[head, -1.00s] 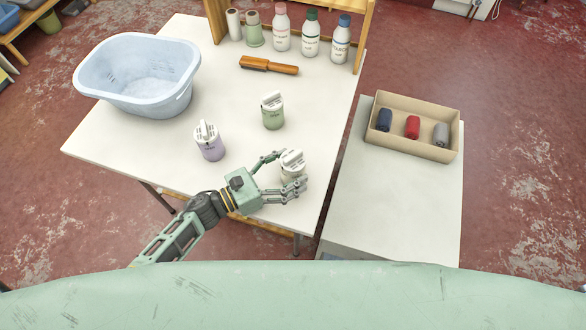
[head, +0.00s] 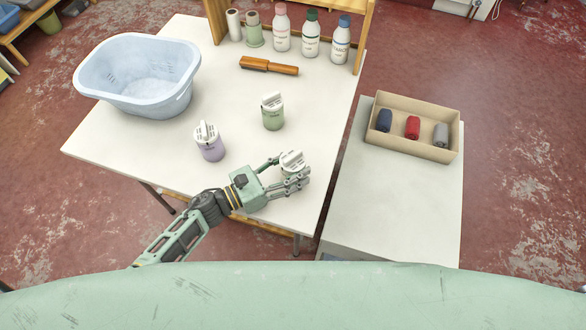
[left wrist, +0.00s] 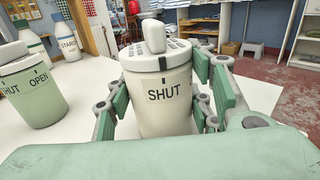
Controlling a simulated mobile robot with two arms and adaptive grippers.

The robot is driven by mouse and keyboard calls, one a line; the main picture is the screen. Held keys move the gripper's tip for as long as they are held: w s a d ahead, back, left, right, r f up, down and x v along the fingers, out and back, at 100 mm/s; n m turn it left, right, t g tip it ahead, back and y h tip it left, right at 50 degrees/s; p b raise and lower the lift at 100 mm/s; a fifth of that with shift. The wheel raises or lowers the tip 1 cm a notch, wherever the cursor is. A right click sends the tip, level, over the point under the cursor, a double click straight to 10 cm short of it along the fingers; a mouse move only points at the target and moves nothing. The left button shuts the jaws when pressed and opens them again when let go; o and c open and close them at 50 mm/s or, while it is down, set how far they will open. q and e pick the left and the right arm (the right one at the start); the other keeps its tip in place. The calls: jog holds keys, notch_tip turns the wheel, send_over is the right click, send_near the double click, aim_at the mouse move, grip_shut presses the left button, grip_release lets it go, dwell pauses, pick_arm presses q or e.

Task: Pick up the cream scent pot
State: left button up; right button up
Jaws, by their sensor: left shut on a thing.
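The cream scent pot (left wrist: 163,100) stands upright between my left gripper's fingers in the left wrist view, with "SHUT" on its front and a white slotted lid with a raised grip. In the head view its lid (head: 291,160) shows above the fingers, and its body is mostly hidden. My left gripper (head: 288,178) is shut on the pot near the table's front right. Fingers lie on both sides of it. I cannot tell whether its base touches the table. A green scent pot (head: 272,112) and a lilac one (head: 210,146) stand behind and to the left. My right gripper is not in view.
A pale blue basin (head: 140,75) stands at the table's left. A side table (head: 385,210) at right holds a box (head: 415,150) of rolled cloths.

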aim_at(293, 162)
pick_arm(q)
notch_tip(293, 162, up, 10)
jog(key=shift+r, duration=0.1)
dwell(0.5)
notch_tip(293, 162, down, 7)
jog(key=shift+f, duration=0.1)
dwell(0.4)
jog(key=shift+f, duration=1.3)
jog(key=shift+f, duration=0.15)
jog(key=o, duration=1)
